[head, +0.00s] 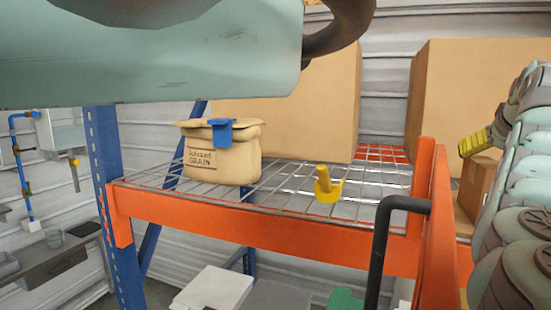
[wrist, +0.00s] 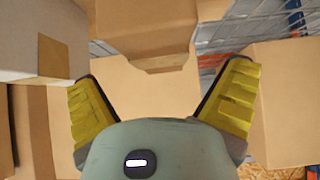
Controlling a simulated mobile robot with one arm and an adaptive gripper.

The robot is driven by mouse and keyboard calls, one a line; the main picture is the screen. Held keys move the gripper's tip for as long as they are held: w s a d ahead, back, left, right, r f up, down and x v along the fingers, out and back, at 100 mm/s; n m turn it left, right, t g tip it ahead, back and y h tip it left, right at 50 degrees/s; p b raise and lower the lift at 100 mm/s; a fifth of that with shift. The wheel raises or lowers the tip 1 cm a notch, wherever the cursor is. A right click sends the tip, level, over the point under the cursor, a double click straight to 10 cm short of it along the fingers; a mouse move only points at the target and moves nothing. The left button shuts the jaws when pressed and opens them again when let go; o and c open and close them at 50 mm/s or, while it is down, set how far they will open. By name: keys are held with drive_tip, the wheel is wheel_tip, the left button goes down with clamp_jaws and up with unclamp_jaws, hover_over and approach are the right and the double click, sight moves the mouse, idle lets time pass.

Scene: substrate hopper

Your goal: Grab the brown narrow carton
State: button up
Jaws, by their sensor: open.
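A small brown carton (head: 476,188) stands at the right of the head view, partly hidden by my arm and the orange upright. My gripper (head: 474,143) shows there as one yellow finger above and beside this carton. In the wrist view my gripper (wrist: 164,72) is open, its two yellow ribbed fingers wide apart. A tan cardboard surface (wrist: 130,95) lies between the fingers, and I see nothing held. Another carton (wrist: 145,25) is ahead, at the top. I cannot tell for sure which carton in the wrist view is the narrow one.
Cartons crowd both sides in the wrist view: a pale one (wrist: 35,60) at left, a tan one (wrist: 290,105) at right. The wire shelf (head: 285,190) holds a grain bag (head: 222,160), a yellow scoop (head: 326,187) and a large box (head: 300,100). An orange beam (head: 260,228) edges it.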

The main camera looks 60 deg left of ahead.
sight(488, 162)
drive_tip(key=shift+p+x, duration=1.2)
drive_tip(key=shift+p, duration=1.05)
drive_tip(key=shift+w+a+f+p, duration=0.25)
drive_tip(key=shift+a+f+p, duration=0.05)
drive_tip(key=shift+f+p, duration=0.2)
drive_tip(key=shift+c, duration=0.2)
drive_tip(key=shift+d, duration=0.1)
drive_tip(key=c, duration=1.4)
